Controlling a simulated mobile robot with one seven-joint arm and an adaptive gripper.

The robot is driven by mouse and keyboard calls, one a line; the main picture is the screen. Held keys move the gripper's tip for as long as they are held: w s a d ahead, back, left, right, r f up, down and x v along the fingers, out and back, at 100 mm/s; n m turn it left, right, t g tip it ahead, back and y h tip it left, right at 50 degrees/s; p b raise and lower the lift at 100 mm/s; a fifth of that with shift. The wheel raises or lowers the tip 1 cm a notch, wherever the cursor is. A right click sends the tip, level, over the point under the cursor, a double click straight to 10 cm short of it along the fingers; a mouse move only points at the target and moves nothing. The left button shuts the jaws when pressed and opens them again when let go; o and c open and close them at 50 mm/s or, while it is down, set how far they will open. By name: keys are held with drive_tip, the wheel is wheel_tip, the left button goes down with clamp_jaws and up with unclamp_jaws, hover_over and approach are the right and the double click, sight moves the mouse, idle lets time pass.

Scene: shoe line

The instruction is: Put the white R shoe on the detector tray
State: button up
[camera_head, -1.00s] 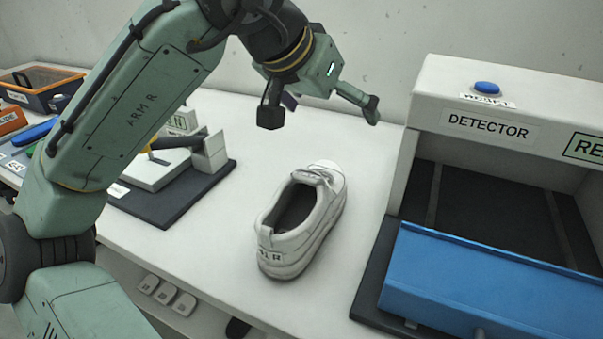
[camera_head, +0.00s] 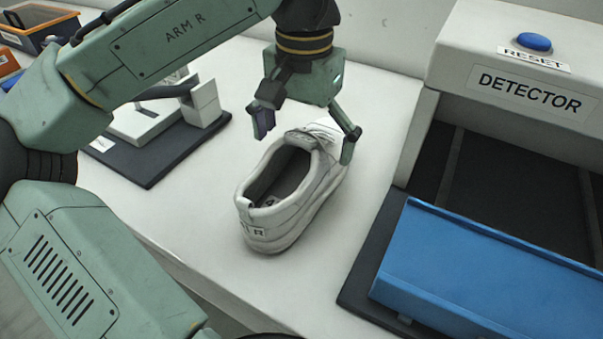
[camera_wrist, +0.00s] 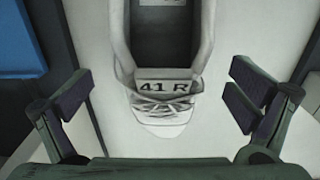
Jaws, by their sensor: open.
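The white R shoe (camera_head: 290,190) stands upright on the white table, its toe toward the back and its R-marked heel toward the front. In the wrist view the shoe (camera_wrist: 160,118) lies between the fingers, with "41 R" on its tongue. My gripper (camera_head: 305,145) is open above the toe end, one finger to each side of the shoe; in the wrist view both fingers (camera_wrist: 160,105) stand apart from it. The detector (camera_head: 520,110) is at the right, with a dark bay and a blue tray-like front part (camera_head: 480,275); whether this is the tray I cannot tell.
A blue reset button (camera_head: 534,43) sits on top of the detector. A dark mat (camera_head: 160,160) with a white device (camera_head: 150,125) lies left of the shoe. An orange-rimmed bin (camera_head: 40,20) is at the far left. The table between shoe and detector is clear.

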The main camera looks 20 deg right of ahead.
sight(301, 179)
drive_tip(key=shift+w+a+f+p, duration=0.15)
drive_tip(key=shift+f+p, duration=0.2)
drive_tip(key=shift+f, duration=2.35)
drive_tip(key=c, duration=1.5)
